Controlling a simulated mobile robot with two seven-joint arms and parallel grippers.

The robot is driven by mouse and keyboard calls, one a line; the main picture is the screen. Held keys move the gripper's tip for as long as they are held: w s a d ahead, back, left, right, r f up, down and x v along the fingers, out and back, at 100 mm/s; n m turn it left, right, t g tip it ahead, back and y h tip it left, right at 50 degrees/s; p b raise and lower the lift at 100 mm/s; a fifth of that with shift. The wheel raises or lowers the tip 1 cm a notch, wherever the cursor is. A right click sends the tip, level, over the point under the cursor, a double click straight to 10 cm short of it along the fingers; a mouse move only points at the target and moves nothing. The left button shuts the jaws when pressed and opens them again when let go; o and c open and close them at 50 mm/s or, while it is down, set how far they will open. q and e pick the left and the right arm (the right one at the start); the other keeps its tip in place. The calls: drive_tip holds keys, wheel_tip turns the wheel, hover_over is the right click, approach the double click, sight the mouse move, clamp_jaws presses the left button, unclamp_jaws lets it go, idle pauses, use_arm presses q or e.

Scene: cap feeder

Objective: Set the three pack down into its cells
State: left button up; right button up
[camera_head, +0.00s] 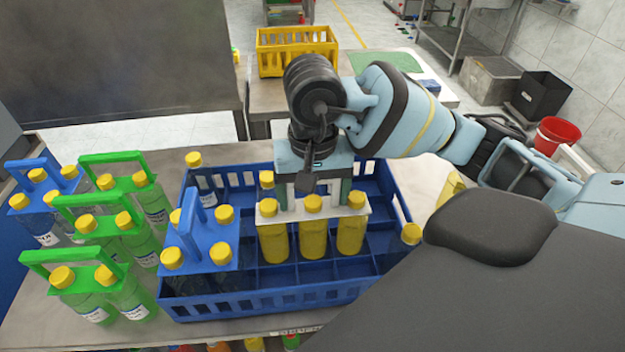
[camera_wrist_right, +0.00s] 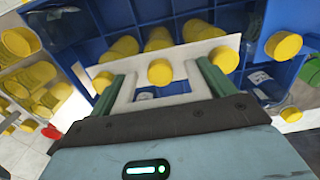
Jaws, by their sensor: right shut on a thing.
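The three pack is a row of yellow bottles (camera_head: 312,238) with yellow caps under a white carrier (camera_head: 268,214). My right gripper (camera_head: 311,193) comes down from above and is shut on the carrier's handle. The pack hangs upright over the middle cells of the blue crate (camera_head: 270,301); I cannot tell how far its bottoms reach into the cells. In the right wrist view, the gripper's green fingers (camera_wrist_right: 166,88) flank the white handle, with the carrier (camera_wrist_right: 185,53) and bottles beyond. My left gripper is not in view.
A blue-handled pack (camera_head: 208,262) stands in the crate's left cells. Several green-handled packs (camera_head: 90,278) and another blue-handled pack (camera_head: 40,200) stand left of the crate. Single yellow-capped bottles stand at the crate's back left (camera_head: 194,160) and right side (camera_head: 412,233). Front middle cells look empty.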

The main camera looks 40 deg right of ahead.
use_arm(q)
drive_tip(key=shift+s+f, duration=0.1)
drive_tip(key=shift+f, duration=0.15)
use_arm(e)
drive_tip(key=shift+f, duration=0.25)
drive_tip(key=o, duration=1.5)
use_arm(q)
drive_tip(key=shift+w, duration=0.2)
use_arm(e)
drive_tip(key=shift+o, duration=1)
wheel_tip(320, 180, up, 7)
drive_tip(key=shift+f+p, duration=0.15)
drive_tip(key=shift+p, duration=0.15)
drive_tip(key=shift+r, duration=0.55)
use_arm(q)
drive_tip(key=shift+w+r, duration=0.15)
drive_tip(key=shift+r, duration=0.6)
